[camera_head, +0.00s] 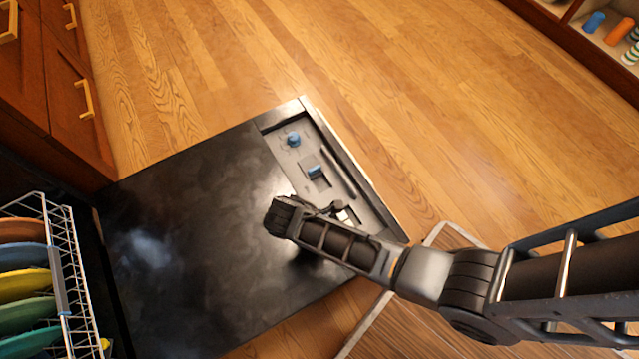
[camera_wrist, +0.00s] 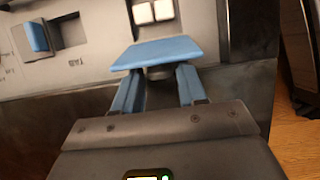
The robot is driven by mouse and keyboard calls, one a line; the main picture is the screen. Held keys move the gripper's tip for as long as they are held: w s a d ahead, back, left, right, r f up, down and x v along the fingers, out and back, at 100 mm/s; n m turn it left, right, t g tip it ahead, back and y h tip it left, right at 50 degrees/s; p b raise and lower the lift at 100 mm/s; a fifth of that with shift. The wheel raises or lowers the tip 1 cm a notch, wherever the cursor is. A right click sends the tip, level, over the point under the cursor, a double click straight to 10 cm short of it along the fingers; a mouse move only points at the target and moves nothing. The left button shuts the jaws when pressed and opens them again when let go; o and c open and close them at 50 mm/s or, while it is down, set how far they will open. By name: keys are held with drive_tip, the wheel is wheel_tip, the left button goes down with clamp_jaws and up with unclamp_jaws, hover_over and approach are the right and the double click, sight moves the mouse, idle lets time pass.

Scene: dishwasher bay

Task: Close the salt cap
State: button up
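In the head view a round blue cap (camera_head: 292,139) sits on the grey dispenser strip (camera_head: 355,185) of the open dishwasher door; I cannot tell whether it is the salt cap or whether it is shut. A blue piece (camera_head: 315,171) sits in a recess nearby and also shows in the wrist view (camera_wrist: 38,37), near the letters "TAB". My gripper (camera_wrist: 158,85) is low over the strip. Its two blue fingers stand apart. A flat blue plate (camera_wrist: 158,52) lies just beyond them and hides their tips; a grey part shows under it. Contact is unclear.
White tablets (camera_head: 345,215) lie in a compartment by my gripper. A rack (camera_head: 66,262) with coloured plates is at the lower left. Wooden drawers (camera_head: 85,98) are upper left, a shelf at the upper right.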

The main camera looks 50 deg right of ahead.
clamp_jaws()
drive_tip(key=shift+r, duration=0.1)
idle(0.3)
